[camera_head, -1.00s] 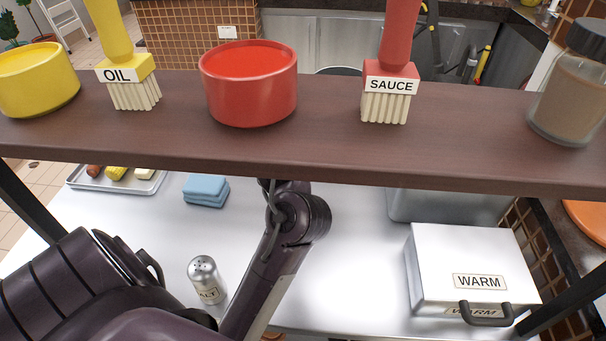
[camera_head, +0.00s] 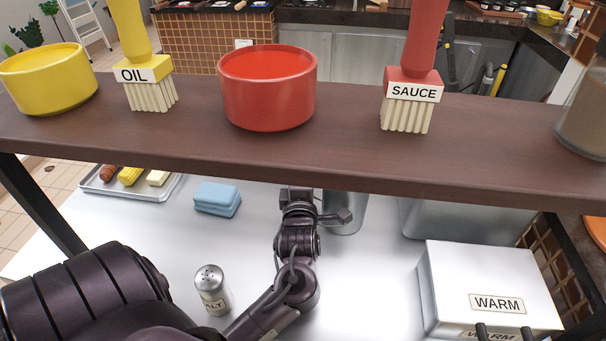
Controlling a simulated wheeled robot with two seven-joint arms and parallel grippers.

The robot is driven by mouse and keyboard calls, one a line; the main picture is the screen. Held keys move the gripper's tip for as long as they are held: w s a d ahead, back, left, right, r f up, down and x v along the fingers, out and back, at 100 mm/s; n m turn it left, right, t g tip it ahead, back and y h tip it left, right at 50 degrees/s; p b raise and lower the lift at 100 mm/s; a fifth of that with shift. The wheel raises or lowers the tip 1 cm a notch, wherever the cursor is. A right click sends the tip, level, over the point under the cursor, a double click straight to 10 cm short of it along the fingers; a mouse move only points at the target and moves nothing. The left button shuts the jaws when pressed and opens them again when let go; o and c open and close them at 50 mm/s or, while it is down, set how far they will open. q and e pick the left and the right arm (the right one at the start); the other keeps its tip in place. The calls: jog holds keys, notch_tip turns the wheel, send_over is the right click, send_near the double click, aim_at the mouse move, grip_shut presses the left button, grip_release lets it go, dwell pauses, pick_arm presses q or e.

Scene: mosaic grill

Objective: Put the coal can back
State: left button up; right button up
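A grey metal cylinder, which looks like the coal can (camera_head: 346,228), stands on the white counter under the shelf. The shelf hides its upper part, and no label shows. My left arm reaches in from the left below the shelf. My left gripper (camera_head: 325,213) is at the can's left side, with one dark finger across the front of the can. Whether it touches the can, and whether it is open or shut, I cannot tell. My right gripper is not in view.
The brown shelf (camera_head: 260,155) crosses above my arm, holding a red pot (camera_head: 267,95), yellow pot (camera_head: 50,82) and brushes. On the counter are a salt shaker (camera_head: 212,292), blue cloths (camera_head: 217,199), a food tray (camera_head: 120,192), a grey bin (camera_head: 465,222) and the WARM box (camera_head: 490,275).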

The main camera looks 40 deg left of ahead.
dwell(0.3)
pick_arm(q)
jog(key=o, duration=1.4)
jog(key=shift+c, duration=0.2)
jog(key=shift+o, duration=0.5)
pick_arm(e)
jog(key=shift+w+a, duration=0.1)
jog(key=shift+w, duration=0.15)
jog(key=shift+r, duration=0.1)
